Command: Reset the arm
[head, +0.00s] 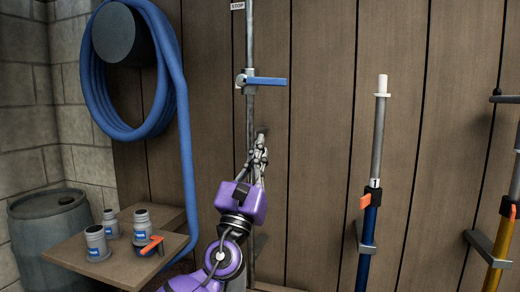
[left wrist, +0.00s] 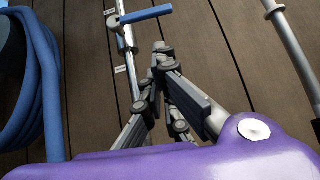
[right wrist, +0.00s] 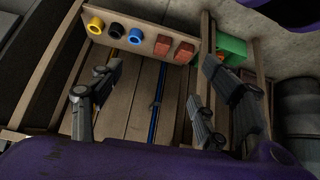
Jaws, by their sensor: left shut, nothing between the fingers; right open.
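My left gripper (head: 260,140) is raised in front of the wooden wall, just below a valve with a blue lever (head: 268,81) on a vertical grey pipe (head: 250,40). The lever points level to the right. In the left wrist view the left gripper (left wrist: 160,48) is shut and empty, with the blue lever (left wrist: 146,14) beyond its tips, apart from them. My right gripper (right wrist: 155,75) shows only in the right wrist view. Its fingers are wide apart with nothing between them.
A blue hose (head: 90,90) hangs coiled on the wall at left. A small wooden table (head: 115,262) holds several grey containers and an orange-handled item, beside a barrel (head: 45,235). Poles (head: 375,150) stand at right. The right wrist view shows a board (right wrist: 125,28) with coloured rings.

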